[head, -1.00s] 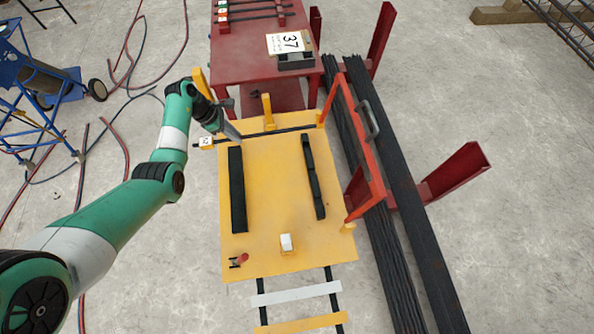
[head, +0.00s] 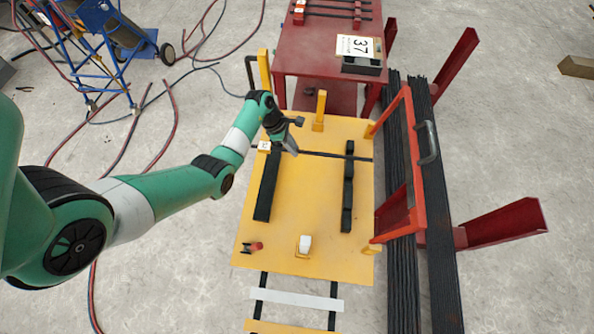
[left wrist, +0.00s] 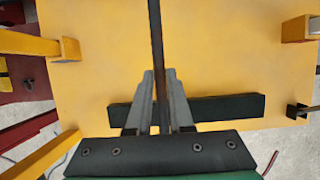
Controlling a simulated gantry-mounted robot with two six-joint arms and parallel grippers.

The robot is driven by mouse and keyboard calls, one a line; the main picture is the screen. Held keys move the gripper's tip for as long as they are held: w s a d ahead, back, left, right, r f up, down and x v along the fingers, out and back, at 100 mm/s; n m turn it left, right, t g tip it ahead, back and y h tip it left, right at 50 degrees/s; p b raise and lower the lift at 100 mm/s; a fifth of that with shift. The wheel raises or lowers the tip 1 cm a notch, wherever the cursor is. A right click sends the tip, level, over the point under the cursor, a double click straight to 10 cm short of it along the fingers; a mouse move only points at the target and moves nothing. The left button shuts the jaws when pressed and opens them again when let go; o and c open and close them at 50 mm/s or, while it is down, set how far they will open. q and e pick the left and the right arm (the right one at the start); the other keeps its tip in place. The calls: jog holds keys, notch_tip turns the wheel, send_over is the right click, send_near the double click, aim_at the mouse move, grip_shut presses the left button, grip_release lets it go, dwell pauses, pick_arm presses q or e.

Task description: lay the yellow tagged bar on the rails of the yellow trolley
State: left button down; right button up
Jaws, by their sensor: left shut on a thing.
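The yellow trolley (head: 315,195) has a flat yellow bed with two black rails, a left rail (head: 265,195) and a right rail (head: 347,195). My left gripper (head: 291,150) is shut on the thin dark bar (head: 335,156) near the left rail. The bar lies crosswise over the far part of both rails. Its yellow tag with a white label (head: 264,146) is at the left end. In the left wrist view the bar (left wrist: 156,40) runs up between the fingers of my gripper (left wrist: 158,105), over a rail (left wrist: 225,107). I cannot tell whether the bar touches the rails. My right gripper is out of view.
Yellow posts (head: 321,108) stand at the bed's far edge. A red frame with a grey handle (head: 428,142) rises along the right side. A small white-topped block (head: 304,244) and a red piece (head: 256,246) sit near the front. A red table (head: 325,50) stands behind.

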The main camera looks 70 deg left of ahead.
pick_arm(q)
jog(key=d+f+b, duration=0.1)
jog(key=f, duration=0.2)
jog(key=d+f+b, duration=0.2)
jog(key=f, duration=0.1)
jog(key=s+d+f+b, duration=0.1)
jog(key=d+f, duration=0.1)
jog(key=f, duration=0.1)
jog(key=shift+f, duration=0.1)
jog(key=shift+a, duration=0.1)
jog(key=c, duration=1.2)
grip_release()
jog(key=shift+f, duration=0.1)
jog(key=shift+c, duration=0.2)
jog(key=o, duration=0.4)
jog(key=p+v, duration=0.6)
jog(key=v, duration=0.6)
